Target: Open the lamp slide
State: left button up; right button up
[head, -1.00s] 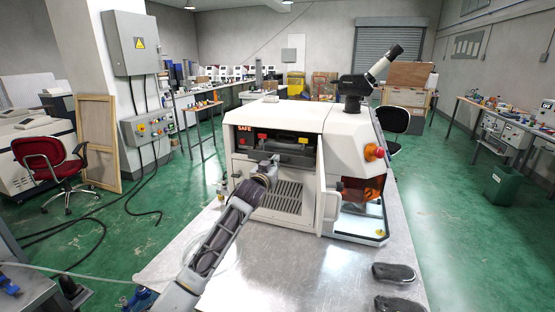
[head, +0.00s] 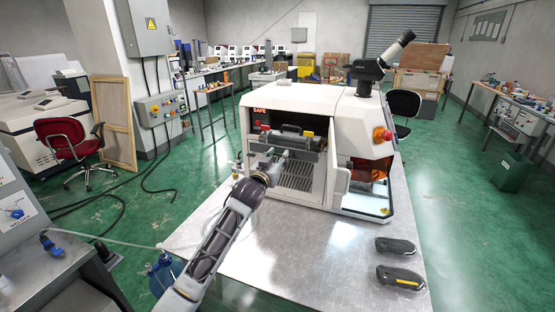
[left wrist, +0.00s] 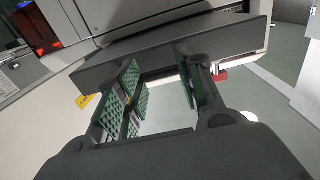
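The lamp slide (head: 300,143) is a dark block with a handle, a red part at its left and a yellow tag at its right. It sits in the front opening of the white machine (head: 355,118). My left gripper (head: 281,160) is just in front of the slide in the head view. In the left wrist view, its green-padded fingers (left wrist: 158,88) are apart, close against the slide's dark bar (left wrist: 215,42). No grip on the bar can be made out. The gripper partly hides the slide's front. My right gripper is in no view.
The machine stands on a metal table (head: 330,248). Two dark hand-held objects (head: 396,245) (head: 401,278) lie at the table's right. A white door flap (head: 339,187) stands out by the opening. Clear tabletop lies in front of the machine.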

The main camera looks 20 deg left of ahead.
pick_arm(q)
jog(key=o, duration=0.5)
jog(key=shift+s, duration=0.25)
jog(key=o, duration=0.6)
jog(key=shift+w, duration=0.15)
jog(key=shift+s+a, duration=0.2)
jog(key=shift+s, duration=5.9)
